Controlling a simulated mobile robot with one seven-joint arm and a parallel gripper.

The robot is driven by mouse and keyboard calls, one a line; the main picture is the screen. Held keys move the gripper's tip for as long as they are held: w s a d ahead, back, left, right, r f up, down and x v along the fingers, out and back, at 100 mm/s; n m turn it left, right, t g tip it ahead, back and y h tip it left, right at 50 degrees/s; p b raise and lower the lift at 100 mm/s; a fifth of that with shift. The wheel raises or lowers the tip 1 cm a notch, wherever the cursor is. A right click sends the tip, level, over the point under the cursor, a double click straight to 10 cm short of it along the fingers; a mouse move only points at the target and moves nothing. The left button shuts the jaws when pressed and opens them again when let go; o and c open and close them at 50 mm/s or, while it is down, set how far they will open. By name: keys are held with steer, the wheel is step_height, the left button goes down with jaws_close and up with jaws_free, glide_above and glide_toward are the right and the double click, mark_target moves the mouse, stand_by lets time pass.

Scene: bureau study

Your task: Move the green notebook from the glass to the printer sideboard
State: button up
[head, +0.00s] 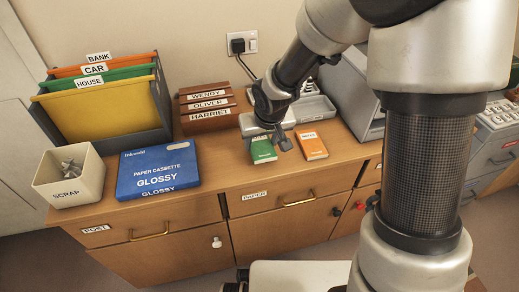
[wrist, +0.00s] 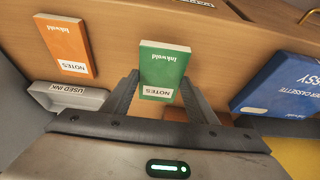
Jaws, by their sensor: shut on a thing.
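The green notebook (head: 263,150) is at the front part of the wooden sideboard (head: 225,160), left of an orange notebook (head: 312,145). In the wrist view the green notebook (wrist: 165,62) sits between the two fingers of my gripper (wrist: 161,88), its NOTES label towards the palm. My gripper (head: 268,137) is shut on it from above. I cannot tell whether its underside touches the sideboard top. The grey printer (head: 352,95) stands at the right of the sideboard, partly hidden by my arm. I cannot make out the glass.
A grey used-ink tray (wrist: 75,97) lies behind the orange notebook. A blue paper cassette box (head: 158,170), a scrap bin (head: 70,178), a file rack (head: 105,95) and brown named holders (head: 209,110) stand to the left. Bare wood lies between the blue box and green notebook.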

mark_target(262, 147)
steer(key=shift+f+b, duration=0.35)
steer(key=shift+f, duration=1)
steer(key=shift+f, duration=0.2)
steer(key=o, duration=1.1)
